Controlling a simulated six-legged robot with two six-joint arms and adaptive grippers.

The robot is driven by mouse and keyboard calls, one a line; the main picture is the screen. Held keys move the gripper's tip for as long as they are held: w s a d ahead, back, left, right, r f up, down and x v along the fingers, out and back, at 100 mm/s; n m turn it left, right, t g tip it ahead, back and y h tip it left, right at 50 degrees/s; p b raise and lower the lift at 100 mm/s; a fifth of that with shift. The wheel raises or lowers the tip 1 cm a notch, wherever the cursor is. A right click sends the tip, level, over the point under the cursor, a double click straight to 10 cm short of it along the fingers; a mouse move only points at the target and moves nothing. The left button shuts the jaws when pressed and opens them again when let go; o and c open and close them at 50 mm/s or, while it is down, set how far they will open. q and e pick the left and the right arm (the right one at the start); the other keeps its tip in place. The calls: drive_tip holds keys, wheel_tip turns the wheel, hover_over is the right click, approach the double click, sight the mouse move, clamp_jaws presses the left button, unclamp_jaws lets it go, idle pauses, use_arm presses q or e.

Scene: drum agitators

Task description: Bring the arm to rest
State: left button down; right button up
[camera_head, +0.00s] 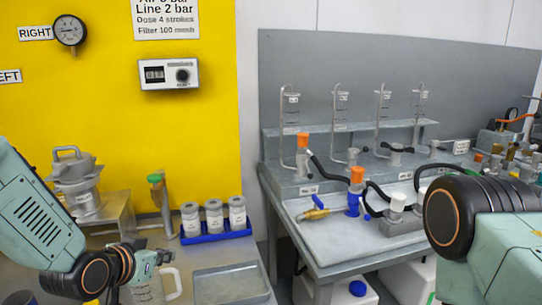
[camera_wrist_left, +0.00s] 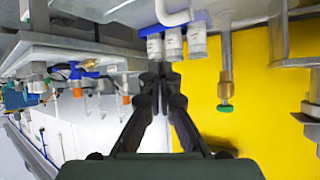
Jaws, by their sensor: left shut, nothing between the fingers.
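My left arm comes in from the left edge in the head view. Its gripper (camera_head: 163,257) is low at the left, over the table and just above a clear jug (camera_head: 148,291) with a white handle. In the left wrist view, which is upside down, the two dark fingers of the gripper (camera_wrist_left: 160,72) meet at their tips with nothing between them. My right arm shows only as a dark joint and pale green link at the right; its gripper is out of view.
Several labelled jars (camera_head: 214,216) stand in a blue rack (camera_head: 216,236) behind my left gripper. A grey tray (camera_head: 230,284) lies to its right. A green-topped post (camera_head: 160,193) and a metal pot (camera_head: 76,183) stand behind. A bench (camera_head: 330,237) with hoses and fittings fills the right.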

use_arm(q)
drive_tip(key=s+f+n+g+y, duration=0.1)
drive_tip(key=s+f+g, duration=0.2)
drive_tip(key=s+f, duration=0.6)
drive_tip(key=s+f+n+g+y+b, duration=0.1)
drive_tip(key=s+f+g, duration=0.3)
drive_tip(key=s+f, duration=0.5)
drive_tip(key=s+f+n+g+b, duration=0.1)
drive_tip(key=s+f+g, duration=0.3)
drive_tip(key=s+f, duration=0.5)
drive_tip(key=s, duration=1.1)
drive_tip(key=shift+n+y, duration=0.4)
drive_tip(key=shift+f, duration=0.1)
drive_tip(key=shift+s+a, duration=0.15)
drive_tip(key=shift+s, duration=0.05)
